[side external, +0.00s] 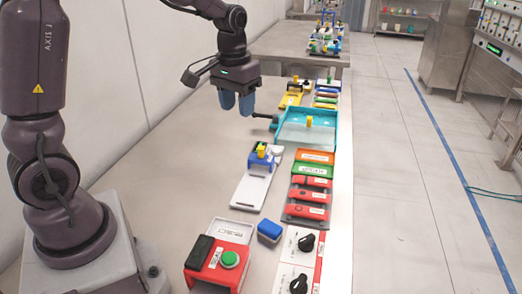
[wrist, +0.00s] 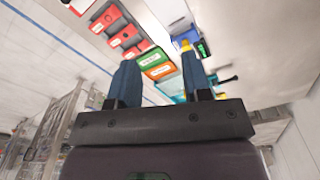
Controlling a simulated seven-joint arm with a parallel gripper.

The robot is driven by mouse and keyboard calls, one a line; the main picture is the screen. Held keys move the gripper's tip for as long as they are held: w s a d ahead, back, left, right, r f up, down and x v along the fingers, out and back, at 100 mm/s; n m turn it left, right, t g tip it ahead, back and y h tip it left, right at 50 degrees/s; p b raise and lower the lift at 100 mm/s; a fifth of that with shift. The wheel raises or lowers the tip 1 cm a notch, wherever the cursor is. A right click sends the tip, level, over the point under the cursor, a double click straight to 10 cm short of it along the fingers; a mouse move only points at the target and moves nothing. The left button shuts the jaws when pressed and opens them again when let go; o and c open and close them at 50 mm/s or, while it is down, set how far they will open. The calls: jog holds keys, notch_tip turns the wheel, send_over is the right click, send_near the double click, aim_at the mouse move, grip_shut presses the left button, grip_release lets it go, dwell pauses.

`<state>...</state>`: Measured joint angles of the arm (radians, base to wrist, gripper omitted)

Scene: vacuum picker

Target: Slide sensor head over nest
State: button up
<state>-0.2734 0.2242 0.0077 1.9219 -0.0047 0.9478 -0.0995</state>
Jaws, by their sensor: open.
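A blue carriage with a yellow knob (side external: 261,154) sits at the far end of a white rail plate (side external: 252,190) in the side view. It looks like the sensor head. The carriage also shows near the right fingertip in the wrist view (wrist: 187,34), with a small green display beside it. I cannot tell for sure which part is the nest; a pale round piece (side external: 277,150) sits beside the carriage. My gripper (side external: 236,104) has blue fingers, spread apart and empty. It hangs above the table, beyond and left of the carriage, not touching it. Its fingers also show in the wrist view (wrist: 158,60).
A teal tray (side external: 310,135) with a dark side handle lies close right of my gripper. Orange, green and red labelled modules (side external: 312,185) line the right. A red box with a green button (side external: 222,255), a blue block (side external: 269,232) and black knobs are nearer. The table's left is clear.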

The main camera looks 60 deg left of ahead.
aim_at(261, 149)
jog(key=w+a+f+n, duration=0.5)
jog(key=w+a+f, duration=0.45)
jog(key=w, duration=0.25)
jog(key=shift+g, duration=0.3)
jog(key=f, duration=1.2)
jog(key=shift+s, duration=0.3)
jog(key=shift+c, duration=0.3)
